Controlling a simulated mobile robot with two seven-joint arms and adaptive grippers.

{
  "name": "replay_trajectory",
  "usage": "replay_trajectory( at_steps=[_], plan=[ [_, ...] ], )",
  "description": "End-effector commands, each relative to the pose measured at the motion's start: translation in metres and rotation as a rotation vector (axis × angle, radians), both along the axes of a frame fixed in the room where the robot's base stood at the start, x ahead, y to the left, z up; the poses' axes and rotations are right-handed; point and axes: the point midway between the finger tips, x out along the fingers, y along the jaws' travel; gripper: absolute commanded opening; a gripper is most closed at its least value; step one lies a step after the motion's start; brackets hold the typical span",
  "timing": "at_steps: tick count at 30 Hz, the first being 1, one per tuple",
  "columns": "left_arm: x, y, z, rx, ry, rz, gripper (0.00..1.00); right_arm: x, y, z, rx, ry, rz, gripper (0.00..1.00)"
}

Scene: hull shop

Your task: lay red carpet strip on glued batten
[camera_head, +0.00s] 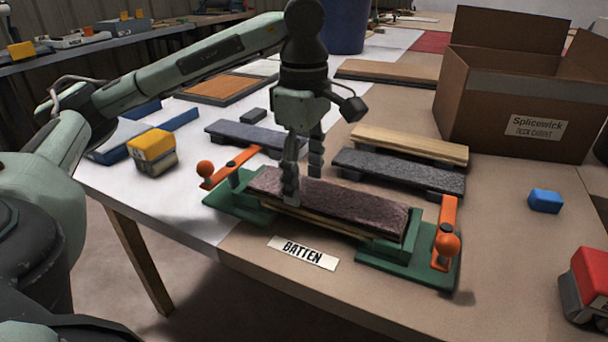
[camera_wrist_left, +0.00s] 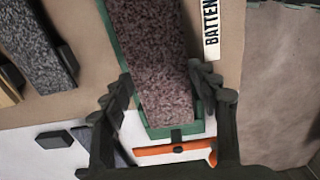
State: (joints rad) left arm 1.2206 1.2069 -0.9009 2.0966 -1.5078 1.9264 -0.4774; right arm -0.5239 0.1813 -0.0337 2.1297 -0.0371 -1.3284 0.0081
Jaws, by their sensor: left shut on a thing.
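The reddish-brown carpet strip (camera_head: 350,205) lies lengthwise over the pale wooden batten (camera_head: 318,224) in the green jig (camera_head: 240,207). Only the batten's front edge shows; the glue is hidden. I cannot tell whether the strip rests fully on the batten. My left gripper (camera_head: 302,180) points down and is shut across the strip left of its middle. In the left wrist view its fingers stand on both long sides of the strip (camera_wrist_left: 165,85). My right gripper is not in view.
Orange toggle clamps stand at the jig's left (camera_head: 232,167) and right (camera_head: 446,235) ends. Grey strips (camera_head: 400,172) and a wooden batten (camera_head: 410,144) lie behind. A cardboard box (camera_head: 520,95) stands back right. A blue block (camera_head: 545,201) lies right; a yellow-topped block (camera_head: 152,150) stands left.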

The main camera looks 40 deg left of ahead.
Motion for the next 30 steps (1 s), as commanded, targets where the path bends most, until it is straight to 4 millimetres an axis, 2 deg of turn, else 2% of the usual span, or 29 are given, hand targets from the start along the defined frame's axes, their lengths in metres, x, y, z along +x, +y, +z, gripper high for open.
replay_trajectory(
  at_steps=[22,23,28,30],
  plan=[
    [0.0001,-0.0001,-0.0055,0.0,-0.001,0.0,0.3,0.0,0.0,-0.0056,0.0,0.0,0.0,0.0],
    [0.0001,-0.0001,-0.0055,0.0,-0.001,0.0,0.63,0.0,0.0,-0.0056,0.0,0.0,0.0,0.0],
    [0.0001,-0.0001,-0.0055,0.0,-0.001,0.0,0.84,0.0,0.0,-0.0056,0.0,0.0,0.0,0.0],
    [0.0001,-0.0001,-0.0056,0.0,-0.001,0.0,0.84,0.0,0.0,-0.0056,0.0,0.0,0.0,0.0]
  ],
)
